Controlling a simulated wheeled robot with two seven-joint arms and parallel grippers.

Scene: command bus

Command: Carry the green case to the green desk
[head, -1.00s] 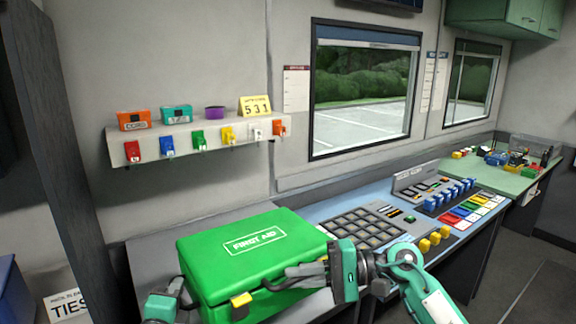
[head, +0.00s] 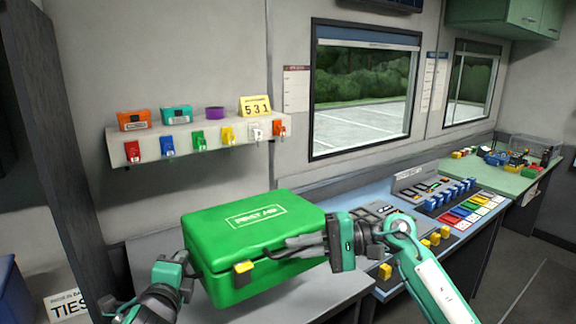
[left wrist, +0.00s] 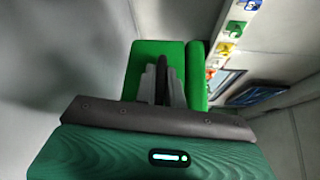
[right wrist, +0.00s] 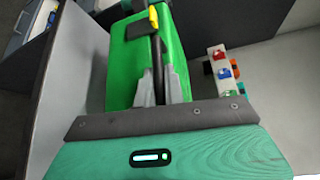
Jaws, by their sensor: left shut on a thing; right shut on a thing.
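The green case (head: 255,238), marked FIRST AID, is held up between my two grippers above the grey desk top (head: 335,286) in the head view. Its lid is closed and a yellow latch (head: 243,267) shows at its front. My left gripper (head: 180,272) is shut on the case's left side; the left wrist view shows the fingers on a dark handle (left wrist: 162,75). My right gripper (head: 325,243) is shut on its right side; the right wrist view shows the fingers around a dark handle (right wrist: 158,70). The green desk (head: 492,174) stands at the far right, under the second window.
A blue console (head: 440,215) with several buttons and switches lies between the case and the green desk. Coloured bins and a clear box (head: 532,150) stand on the green desk. A wall shelf (head: 190,140) with tags hangs behind the case. Open floor (head: 530,270) lies at right.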

